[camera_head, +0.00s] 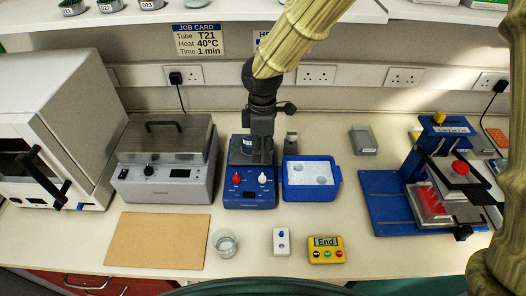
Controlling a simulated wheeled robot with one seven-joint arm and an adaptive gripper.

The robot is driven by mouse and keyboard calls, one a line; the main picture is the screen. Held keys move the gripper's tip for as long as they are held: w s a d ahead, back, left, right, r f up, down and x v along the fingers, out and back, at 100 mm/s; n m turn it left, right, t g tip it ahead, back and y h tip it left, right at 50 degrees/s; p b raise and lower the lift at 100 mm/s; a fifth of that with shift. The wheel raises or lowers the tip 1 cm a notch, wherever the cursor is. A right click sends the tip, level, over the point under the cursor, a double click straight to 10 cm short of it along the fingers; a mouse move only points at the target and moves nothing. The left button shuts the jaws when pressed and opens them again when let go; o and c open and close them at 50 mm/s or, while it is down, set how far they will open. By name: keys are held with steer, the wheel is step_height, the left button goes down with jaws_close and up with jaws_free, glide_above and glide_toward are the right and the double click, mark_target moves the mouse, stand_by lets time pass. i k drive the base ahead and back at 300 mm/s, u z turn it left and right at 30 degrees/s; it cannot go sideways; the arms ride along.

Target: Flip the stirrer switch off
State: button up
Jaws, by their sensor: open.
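The stirrer appears to be the blue unit (250,200) in the middle of the bench, with a red knob (237,178) and a white knob (262,178) on its sloped front. Its switch is too small to make out, and so is its setting. My gripper (262,158) is open and points down over the back of this unit, behind the knobs. It hides part of the unit's top. A small vessel with a blue label (248,145) shows beside the gripper's fingers; I cannot tell whether they touch.
A blue tub (312,195) stands close on the right, a grey lidded instrument (165,185) on the left. A blue-framed press (395,205) stands right.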

mark_target(245, 194)
steer(key=k, duration=1)
